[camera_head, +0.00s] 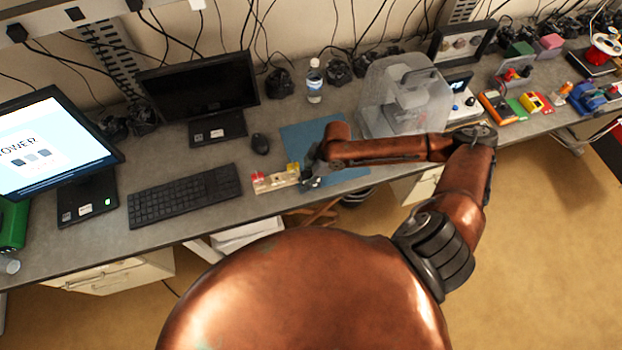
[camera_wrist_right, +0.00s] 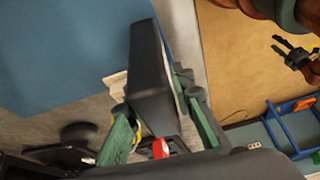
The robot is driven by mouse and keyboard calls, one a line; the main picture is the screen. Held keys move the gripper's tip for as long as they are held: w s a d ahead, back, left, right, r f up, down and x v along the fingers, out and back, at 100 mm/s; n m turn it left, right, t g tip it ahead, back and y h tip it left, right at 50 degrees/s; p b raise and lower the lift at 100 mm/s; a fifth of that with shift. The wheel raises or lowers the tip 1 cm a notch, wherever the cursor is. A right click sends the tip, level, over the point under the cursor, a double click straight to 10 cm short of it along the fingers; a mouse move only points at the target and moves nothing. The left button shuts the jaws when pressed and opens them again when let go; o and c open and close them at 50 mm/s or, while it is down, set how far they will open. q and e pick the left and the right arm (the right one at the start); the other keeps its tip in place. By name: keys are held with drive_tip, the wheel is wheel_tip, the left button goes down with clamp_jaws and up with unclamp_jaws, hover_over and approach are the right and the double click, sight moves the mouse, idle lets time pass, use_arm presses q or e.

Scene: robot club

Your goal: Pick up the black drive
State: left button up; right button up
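The black drive (camera_wrist_right: 148,70) shows large in the right wrist view as a dark, flat box standing on edge. My right gripper (camera_wrist_right: 160,112) has its two green-padded fingers on either side of the drive's near end, and they look closed against it. In the head view my right gripper (camera_head: 308,172) is at the right end of a pale holder (camera_head: 275,182) with red and yellow parts; the drive is hard to make out there. My left gripper (camera_wrist_right: 288,48) shows small at the right wrist view's upper right, over the floor, its fingers apart and empty.
A blue mat (camera_head: 300,137) lies behind the gripper. A clear-covered machine (camera_head: 405,95) stands to the right, and a water bottle (camera_head: 314,82) at the back. The desk's front edge is close.

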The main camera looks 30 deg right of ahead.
clamp_jaws()
drive_tip(key=shift+r, duration=0.15)
